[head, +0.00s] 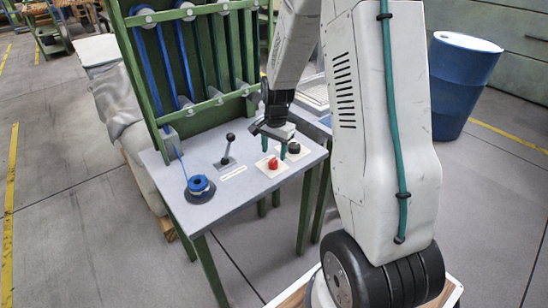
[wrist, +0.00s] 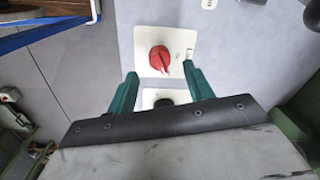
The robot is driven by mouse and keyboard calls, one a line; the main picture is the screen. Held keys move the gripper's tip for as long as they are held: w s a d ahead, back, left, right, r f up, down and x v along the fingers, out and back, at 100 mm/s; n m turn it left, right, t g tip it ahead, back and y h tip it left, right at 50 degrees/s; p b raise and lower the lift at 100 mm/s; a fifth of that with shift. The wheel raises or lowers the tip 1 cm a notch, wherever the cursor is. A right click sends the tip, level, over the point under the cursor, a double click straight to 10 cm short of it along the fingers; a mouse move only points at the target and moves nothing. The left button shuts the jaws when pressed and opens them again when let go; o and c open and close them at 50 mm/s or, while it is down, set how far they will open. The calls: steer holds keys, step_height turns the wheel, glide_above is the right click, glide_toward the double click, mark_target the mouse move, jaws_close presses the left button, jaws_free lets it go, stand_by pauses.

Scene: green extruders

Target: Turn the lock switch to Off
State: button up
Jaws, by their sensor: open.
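A red rotary knob (head: 272,163) on a white plate sits on the grey tabletop. In the wrist view the red knob (wrist: 159,58) lies just beyond my fingertips, its pointer ridge toward the lower right; the small label beside it is too small to read. A black knob (head: 294,147) on another white plate is next to it; in the wrist view this black knob (wrist: 163,102) shows between my fingers, partly hidden by the gripper body. I cannot tell which knob is the lock switch. My gripper (head: 274,150) is open and empty, green fingers pointing down above the knobs.
A black-handled lever (head: 228,148) stands left of the knobs on the table (head: 245,192). A blue spool (head: 199,187) sits at the table's left corner. A green frame (head: 150,75) with blue bands rises behind. A blue bin (head: 462,85) stands at the right.

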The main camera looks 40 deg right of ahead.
mark_target(274, 159)
steer(key=shift+r, duration=1.65)
steer(key=s+a+r+n, duration=0.4)
steer(key=s+a+r, duration=0.1)
steer(key=s, duration=0.4)
steer(key=s+a+r+n, duration=0.5)
steer(key=s+a+r, duration=0.1)
steer(key=s+r, duration=0.2)
steer(key=s+a+r+n, duration=0.5)
steer(key=s+r, duration=0.2)
steer(key=s, duration=0.3)
steer(key=shift+a+r+t, duration=0.2)
steer(key=shift+a+t, duration=0.15)
steer(key=shift+t, duration=0.05)
steer(key=shift+s, duration=0.1)
